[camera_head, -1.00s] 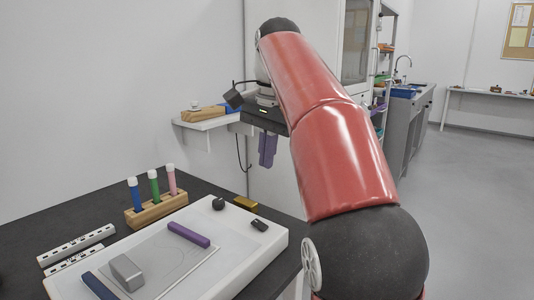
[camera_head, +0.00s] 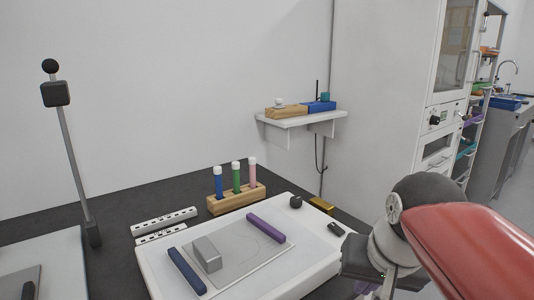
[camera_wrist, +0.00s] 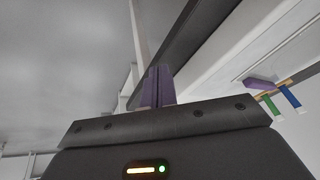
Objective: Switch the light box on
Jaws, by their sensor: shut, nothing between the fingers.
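The light box (camera_head: 165,278) is a flat white slab on the dark table. A round black knob (camera_head: 296,201) stands at its far corner, and a small black rocker-like part (camera_head: 336,229) sits near its right corner. I cannot tell whether the box is lit. My gripper (camera_head: 368,288) is low at the right, just beyond the box's right edge, partly hidden by my arm. In the wrist view its purple fingers (camera_wrist: 157,87) are together with nothing between them. The white box (camera_wrist: 262,45) shows there at the upper right, apart from the fingers.
On the box lie a clear sheet (camera_head: 238,263), a grey block (camera_head: 207,254), a purple bar (camera_head: 267,228) and a blue bar (camera_head: 187,271). Behind stand a wooden tube rack (camera_head: 237,203) and scale bars (camera_head: 163,221). A brass block (camera_head: 321,205) lies nearby. A lamp post (camera_head: 75,160) rises at left.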

